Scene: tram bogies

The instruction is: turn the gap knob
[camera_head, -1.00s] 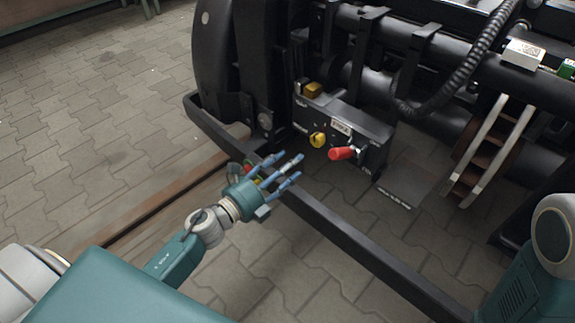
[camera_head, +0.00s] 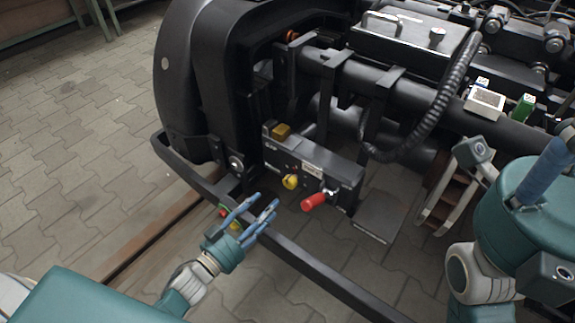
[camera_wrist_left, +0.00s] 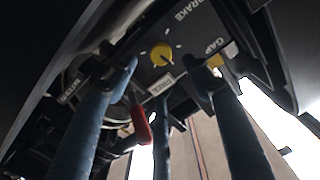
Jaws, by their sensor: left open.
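The black control box (camera_head: 325,175) hangs low on the bogie, with a yellow round knob (camera_head: 290,182) on its front. In the left wrist view this knob (camera_wrist_left: 160,53) shows a pointer and tick marks around it.
A red handle (camera_head: 314,201) sticks out right of the knob; a yellow block (camera_head: 282,131) sits on the box's upper left. A black rail (camera_head: 315,268) runs in front, close to my left gripper. A ribbed hose (camera_head: 440,110) hangs above. Paving at left is free.

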